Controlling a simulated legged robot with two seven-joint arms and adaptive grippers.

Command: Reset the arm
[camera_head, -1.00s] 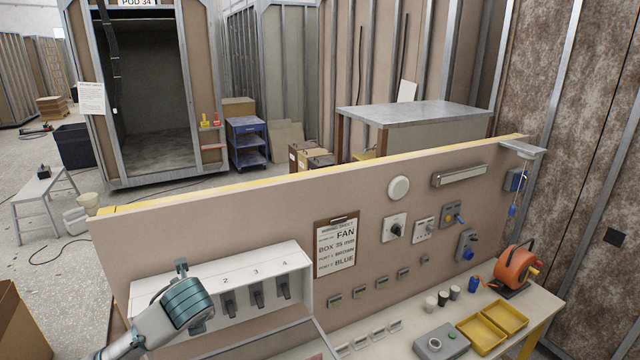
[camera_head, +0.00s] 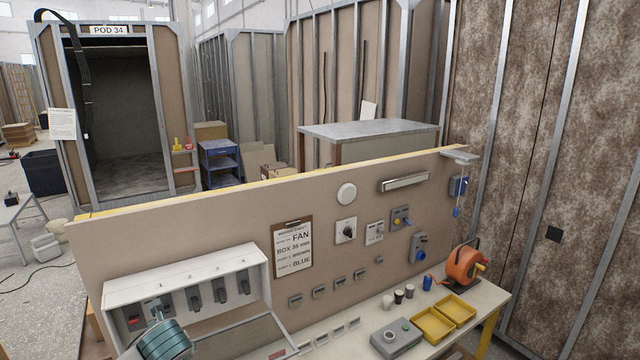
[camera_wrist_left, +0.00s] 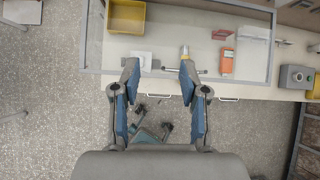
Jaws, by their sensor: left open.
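My left arm shows at the bottom left of the head view as a grey and teal link (camera_head: 165,340). It stands in front of the white switch box on the panel, partly covering its lower left. The fingertips overlap the near edge of a bench in that view, with speckled floor below. My right gripper is in neither view.
A beige panel (camera_head: 215,225) carries the switch box (camera_head: 185,275), a clipboard sheet (camera_head: 292,247) and several switches. The bench holds yellow trays (camera_head: 434,325), an orange reel (camera_head: 466,266) and a grey button box (camera_head: 396,339). The wrist view shows an orange item (camera_wrist_left: 226,61).

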